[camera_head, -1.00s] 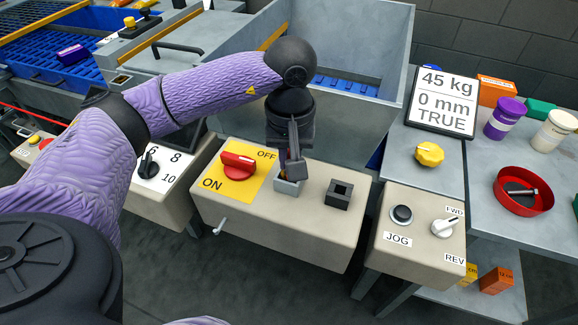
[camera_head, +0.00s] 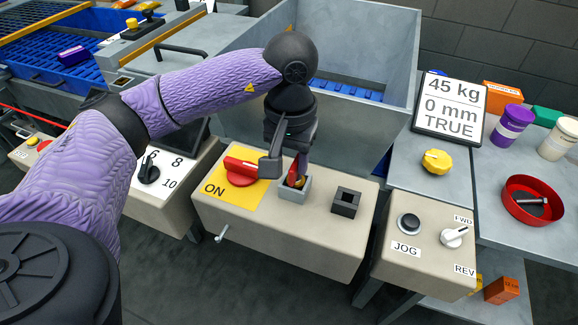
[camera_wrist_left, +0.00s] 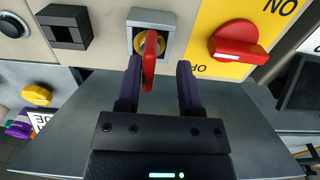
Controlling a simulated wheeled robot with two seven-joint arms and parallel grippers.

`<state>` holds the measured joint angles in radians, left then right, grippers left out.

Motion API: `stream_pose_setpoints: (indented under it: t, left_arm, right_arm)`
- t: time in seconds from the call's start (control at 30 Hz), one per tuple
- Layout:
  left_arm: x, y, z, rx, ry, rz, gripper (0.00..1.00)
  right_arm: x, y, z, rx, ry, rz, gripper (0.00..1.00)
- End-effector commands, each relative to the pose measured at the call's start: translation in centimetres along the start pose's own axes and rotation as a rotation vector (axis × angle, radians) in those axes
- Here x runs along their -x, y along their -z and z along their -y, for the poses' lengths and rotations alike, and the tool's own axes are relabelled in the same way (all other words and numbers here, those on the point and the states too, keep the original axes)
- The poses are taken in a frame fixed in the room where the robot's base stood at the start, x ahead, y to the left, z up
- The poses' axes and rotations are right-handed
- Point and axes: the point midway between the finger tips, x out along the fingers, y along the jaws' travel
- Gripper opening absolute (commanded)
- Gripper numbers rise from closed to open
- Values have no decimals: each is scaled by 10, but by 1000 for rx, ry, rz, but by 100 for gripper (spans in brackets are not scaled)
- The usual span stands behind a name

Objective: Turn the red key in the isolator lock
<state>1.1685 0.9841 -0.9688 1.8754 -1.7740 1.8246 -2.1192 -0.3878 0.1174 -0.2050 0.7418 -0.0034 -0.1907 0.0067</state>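The red key (camera_wrist_left: 149,62) stands in the round yellow lock of the grey square isolator housing (camera_wrist_left: 168,24) in the left wrist view. In the head view the key (camera_head: 293,173) shows partly behind my gripper, above the grey housing (camera_head: 294,193). My left gripper (camera_wrist_left: 159,66) is open, with its two dark fingers spread. The key lies between them in the picture, close to or touching the left finger, with a clear gap to the right finger. In the head view the left gripper (camera_head: 287,168) points down over the lock. My right gripper is not in view.
A red rotary switch (camera_head: 240,168) on a yellow plate is just left of the lock. An empty dark square socket (camera_head: 346,201) is to the right. A jog panel (camera_head: 425,242) stands further right. A grey hopper (camera_head: 370,60) rises behind.

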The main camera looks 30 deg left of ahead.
Motion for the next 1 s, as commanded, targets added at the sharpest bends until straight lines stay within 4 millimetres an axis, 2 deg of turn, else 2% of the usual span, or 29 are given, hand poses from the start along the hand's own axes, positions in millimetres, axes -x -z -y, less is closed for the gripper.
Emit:
stream_pose_setpoints:
  t: [0.03,0.27,0.57,0.83,1.0]
  left_arm:
    - [-14,0,0,-1,1,6,47]
    - [-11,0,-1,-1,-1,6,47]
    - [22,0,-1,-1,-2,4,47]
    - [56,0,-1,-2,-3,3,47]
    - [63,0,-1,-2,-3,4,47]
  right_arm:
    - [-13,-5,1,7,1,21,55]
    - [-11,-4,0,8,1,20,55]
    - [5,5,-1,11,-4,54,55]
    - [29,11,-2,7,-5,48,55]
    - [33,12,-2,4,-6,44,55]
